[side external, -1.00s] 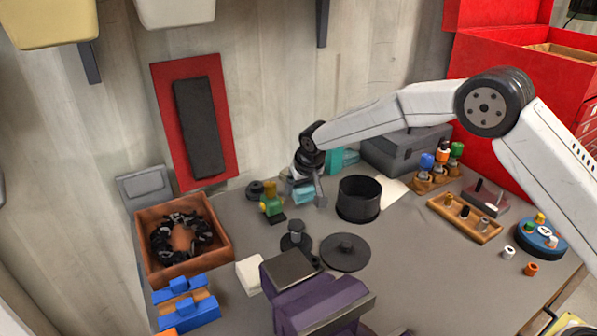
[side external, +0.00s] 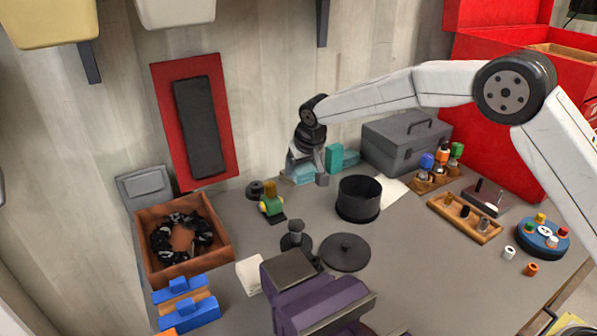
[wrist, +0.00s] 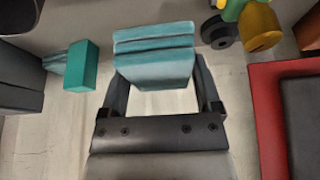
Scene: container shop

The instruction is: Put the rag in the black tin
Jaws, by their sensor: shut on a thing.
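The rag (side external: 300,174) is a pale teal folded cloth. In the wrist view the layered rag (wrist: 153,68) sits between the two fingers of my gripper (wrist: 160,88), which is shut on it. In the side view my gripper (side external: 307,176) holds the rag above the bench near the back wall, left of and behind the black tin. The black tin (side external: 358,205) stands upright and open-topped on the bench. Its inside is dark and its bottom cannot be made out.
A teal block (side external: 334,157) and a grey toolbox (side external: 407,143) stand behind. A green-and-yellow figure (side external: 271,206) is left of the tin. A purple vise (side external: 315,295) is in front. A wooden tray (side external: 465,219) and bottle rack (side external: 430,184) are to the right.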

